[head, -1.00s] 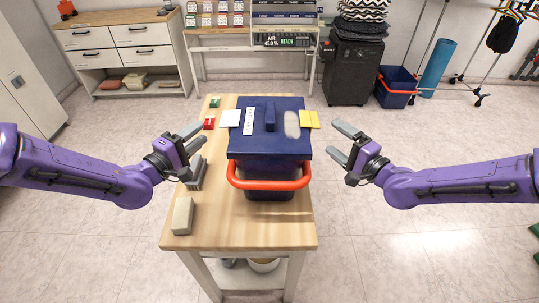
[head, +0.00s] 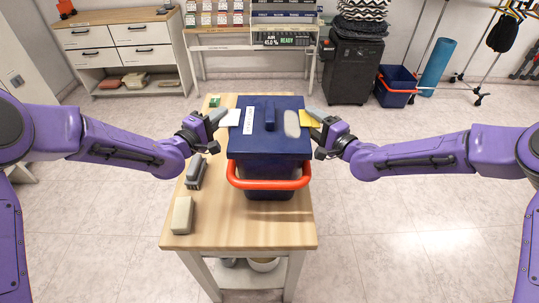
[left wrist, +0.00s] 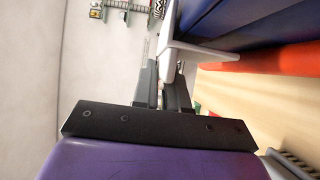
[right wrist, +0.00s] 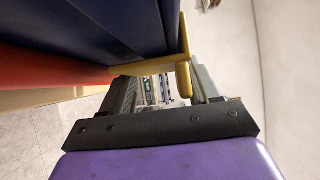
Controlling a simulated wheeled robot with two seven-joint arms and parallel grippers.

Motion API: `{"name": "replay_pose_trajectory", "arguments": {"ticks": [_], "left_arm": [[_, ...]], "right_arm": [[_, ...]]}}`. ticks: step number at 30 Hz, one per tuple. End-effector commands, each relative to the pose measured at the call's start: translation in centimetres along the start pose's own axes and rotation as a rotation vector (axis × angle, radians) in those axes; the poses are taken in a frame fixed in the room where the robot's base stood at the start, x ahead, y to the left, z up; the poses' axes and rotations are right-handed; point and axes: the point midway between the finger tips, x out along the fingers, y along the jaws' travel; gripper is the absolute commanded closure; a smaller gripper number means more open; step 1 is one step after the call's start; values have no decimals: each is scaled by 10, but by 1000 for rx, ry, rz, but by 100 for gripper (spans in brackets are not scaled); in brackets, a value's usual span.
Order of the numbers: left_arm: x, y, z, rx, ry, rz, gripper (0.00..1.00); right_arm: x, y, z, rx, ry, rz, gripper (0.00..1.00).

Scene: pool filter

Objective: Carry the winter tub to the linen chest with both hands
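The winter tub (head: 270,172) is dark blue with a lid (head: 268,140) and stands upright on the wooden table (head: 215,225). It has a white side handle (head: 231,117) on the left, a yellow one (head: 308,118) on the right and a red bail (head: 268,184) in front. My left gripper (head: 217,115) is at the white handle; in the left wrist view its fingers are close together on the white lip (left wrist: 172,50). My right gripper (head: 314,116) is at the yellow handle; in the right wrist view its fingers stand apart with the yellow lip (right wrist: 184,75) between them.
A grey brush (head: 196,172), a beige block (head: 182,215) and a green item (head: 214,101) lie on the table's left side. A dark bin (head: 353,70) and a blue basket (head: 396,85) stand behind right. A drawer cabinet (head: 125,50) stands back left. Floor is clear both sides.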

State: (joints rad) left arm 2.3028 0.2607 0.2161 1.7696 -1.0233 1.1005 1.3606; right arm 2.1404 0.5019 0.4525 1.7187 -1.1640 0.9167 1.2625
Motion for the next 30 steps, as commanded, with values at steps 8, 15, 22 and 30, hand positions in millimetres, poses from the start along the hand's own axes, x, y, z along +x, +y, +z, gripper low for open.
{"name": "replay_pose_trajectory", "arguments": {"ticks": [8, 15, 22, 30], "left_arm": [[0, 0, 0, 0, 0, 0, 100], [0, 9, 0, 0, 1, 3, 100], [0, 37, 0, 0, 1, 4, 100], [0, 53, 0, 0, 1, 3, 100]], "right_arm": [[0, 0, 0, 0, 0, 0, 95], [0, -9, -1, -1, 1, -4, 95], [0, -37, -1, -1, 1, -4, 95], [0, -54, 0, 0, 1, -3, 99]]}}
